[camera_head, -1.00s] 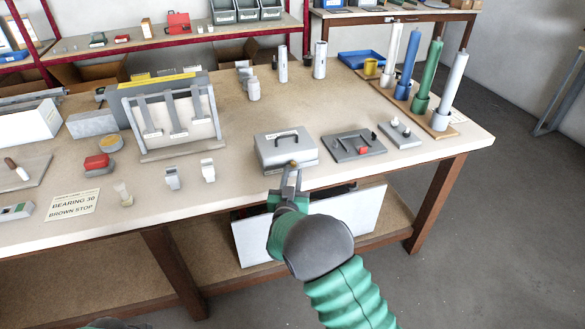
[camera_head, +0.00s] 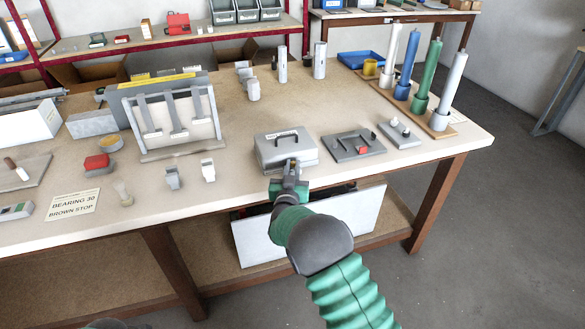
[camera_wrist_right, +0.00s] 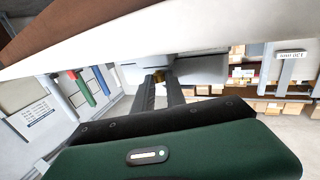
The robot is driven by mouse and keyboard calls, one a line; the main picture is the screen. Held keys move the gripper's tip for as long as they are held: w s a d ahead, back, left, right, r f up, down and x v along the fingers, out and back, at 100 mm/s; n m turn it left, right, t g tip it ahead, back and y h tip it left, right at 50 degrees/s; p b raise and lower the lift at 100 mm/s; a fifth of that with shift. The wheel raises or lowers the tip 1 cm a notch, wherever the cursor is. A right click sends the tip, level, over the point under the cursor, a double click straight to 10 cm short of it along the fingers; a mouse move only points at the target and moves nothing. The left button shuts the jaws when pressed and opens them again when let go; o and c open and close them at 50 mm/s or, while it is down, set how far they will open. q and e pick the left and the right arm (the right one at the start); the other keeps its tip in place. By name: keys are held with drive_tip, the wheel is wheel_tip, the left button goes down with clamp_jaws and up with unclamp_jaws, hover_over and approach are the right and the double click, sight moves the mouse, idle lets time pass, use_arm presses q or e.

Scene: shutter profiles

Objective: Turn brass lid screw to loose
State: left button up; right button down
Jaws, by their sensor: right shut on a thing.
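A grey box with a closed lid and a dark handle (camera_head: 272,152) stands near the front edge of the bench. My right gripper (camera_head: 291,167) is at the front of this box, with its arm reaching up from below. In the right wrist view the two dark fingers (camera_wrist_right: 160,88) are shut on the small brass lid screw (camera_wrist_right: 158,75) at the grey box (camera_wrist_right: 195,70). The fingers hide most of the screw. My left gripper is not in view.
A grey plate with a dark bracket and a red part (camera_head: 352,146) lies right of the box. Two small light blocks (camera_head: 208,171) stand to its left. A rack (camera_head: 170,115) stands further left. Tall coloured cylinders (camera_head: 428,78) stand at the right.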

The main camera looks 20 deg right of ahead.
drive_tip(key=shift+s+d+f+n+t+y+b, duration=0.1)
drive_tip(key=shift+d+n+t+y+b, duration=0.15)
drive_tip(key=shift+n+y+b, duration=0.45)
drive_tip(key=shift+d+f+n+t+y+b, duration=0.1)
drive_tip(key=shift+n+t+y+b, duration=0.3)
drive_tip(key=shift+y, duration=0.6)
drive_tip(key=n+y, duration=0.1)
drive_tip(key=y, duration=0.1)
drive_tip(key=n+y+b, duration=0.1)
drive_tip(key=y, duration=0.1)
drive_tip(key=shift+d+n, duration=0.3)
drive_tip(key=shift+d, duration=0.05)
drive_tip(key=n+y, duration=0.1)
drive_tip(key=y, duration=0.1)
drive_tip(key=n+y, duration=0.1)
drive_tip(key=y, duration=0.1)
drive_tip(key=shift+d+r+n+g, duration=0.2)
drive_tip(key=shift+d+n+g, duration=0.05)
drive_tip(key=shift+n, duration=0.05)
drive_tip(key=shift+w+d+n+g+y+p, duration=0.1)
drive_tip(key=shift+n+g+y+p, duration=0.35)
drive_tip(key=shift+n+y, duration=0.6)
drive_tip(key=shift+w+d+n+g+y+p, duration=0.15)
drive_tip(key=shift+n+g+y, duration=0.5)
drive_tip(key=shift+y, duration=0.8)
drive_tip(key=c, duration=1.6)
unclamp_jaws()
drive_tip(key=shift+c, duration=0.2)
